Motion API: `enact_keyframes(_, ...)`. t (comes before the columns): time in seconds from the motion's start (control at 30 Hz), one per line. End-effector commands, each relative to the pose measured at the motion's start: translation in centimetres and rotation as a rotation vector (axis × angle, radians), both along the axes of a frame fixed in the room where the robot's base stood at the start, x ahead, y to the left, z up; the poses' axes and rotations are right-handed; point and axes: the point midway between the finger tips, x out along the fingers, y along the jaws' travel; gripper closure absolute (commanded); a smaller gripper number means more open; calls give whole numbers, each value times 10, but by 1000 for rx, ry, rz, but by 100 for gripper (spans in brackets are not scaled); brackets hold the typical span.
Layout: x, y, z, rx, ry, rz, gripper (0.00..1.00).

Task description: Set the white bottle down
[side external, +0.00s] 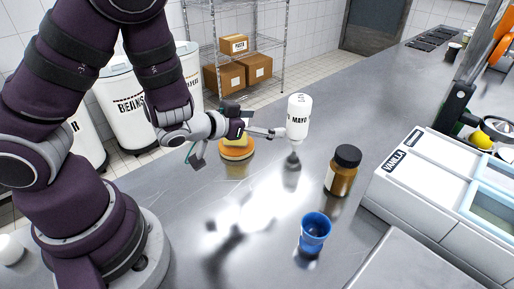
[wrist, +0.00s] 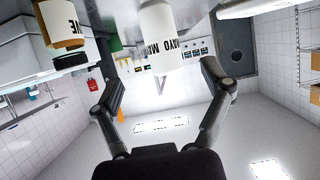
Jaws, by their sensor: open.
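In the wrist view, which is upside down, the white bottle (wrist: 160,45) shows between the two fingers with a gap on each side. My gripper (side external: 279,133) is level, to the left of the bottle, and open. In the wrist view my gripper (wrist: 160,80) has its fingers spread wide.
A brown jar with a black lid (side external: 343,172) and a blue cup (side external: 314,232) stand to the right of and nearer than the bottle. A yellow-and-orange item (side external: 237,150) sits behind my gripper. A white bin labelled VANILLA (side external: 400,160) is at right.

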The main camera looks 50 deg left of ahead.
Motion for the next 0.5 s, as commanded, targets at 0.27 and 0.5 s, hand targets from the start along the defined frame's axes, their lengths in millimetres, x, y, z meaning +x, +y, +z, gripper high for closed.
enact_keyframes(0.27, -15, 14, 30, -122, 234, 154, 21)
enact_keyframes(0.5, -92, 6, 84, -102, 535, 57, 21)
